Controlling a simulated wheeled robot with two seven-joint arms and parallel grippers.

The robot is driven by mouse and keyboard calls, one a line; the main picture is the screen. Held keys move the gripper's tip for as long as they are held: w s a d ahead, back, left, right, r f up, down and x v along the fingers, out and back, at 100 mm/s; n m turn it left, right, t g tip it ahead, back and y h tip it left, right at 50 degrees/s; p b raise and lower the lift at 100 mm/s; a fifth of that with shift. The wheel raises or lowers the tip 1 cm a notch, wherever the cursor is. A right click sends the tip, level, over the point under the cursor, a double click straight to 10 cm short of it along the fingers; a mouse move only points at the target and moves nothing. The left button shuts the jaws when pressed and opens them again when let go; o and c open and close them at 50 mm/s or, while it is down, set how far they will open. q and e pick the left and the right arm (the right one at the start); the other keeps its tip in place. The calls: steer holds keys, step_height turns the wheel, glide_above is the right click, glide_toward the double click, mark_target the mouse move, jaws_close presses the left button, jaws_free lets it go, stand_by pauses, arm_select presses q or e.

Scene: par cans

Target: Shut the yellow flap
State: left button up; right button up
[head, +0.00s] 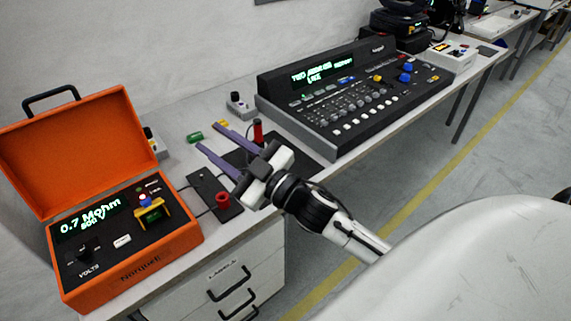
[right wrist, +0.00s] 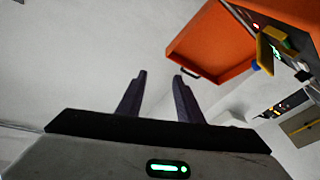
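The yellow flap (head: 161,207) is on the black panel of the open orange case (head: 150,262) at the left of the head view. It frames a dark and green part, beside a blue button (head: 145,200). In the right wrist view the flap (right wrist: 264,56) seems to stand out from the panel; its exact angle is hard to tell. My right gripper (head: 208,136) is open and empty above the bench, to the right of the flap and apart from it. Its fingers also show spread in the right wrist view (right wrist: 159,77). My left gripper is not in view.
The raised orange lid (head: 75,150) stands behind the panel. A small black box with a red button (head: 222,200) lies on the bench between case and gripper. A large mixing console (head: 350,95) fills the bench to the right. A drawer unit (head: 235,285) is below.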

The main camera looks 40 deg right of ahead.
steer(key=s+d+f+m+g+h, duration=0.3)
steer(key=s+f+m+g+h, duration=0.4)
steer(key=f, duration=0.5)
steer(key=s+a+f+g+y+b, duration=0.1)
steer(key=s+a+f+g, duration=0.1)
steer(key=s+f, duration=0.5)
steer(key=s+a+f+n+g+y+b, duration=0.1)
steer(key=s+a+f+g, duration=0.1)
steer(key=s+f+g, duration=0.2)
steer(key=s+f, duration=0.3)
steer(key=s, duration=0.1)
steer(key=shift+s+a, duration=0.15)
steer(key=shift+s, duration=0.1)
steer(key=shift+w+f, duration=0.1)
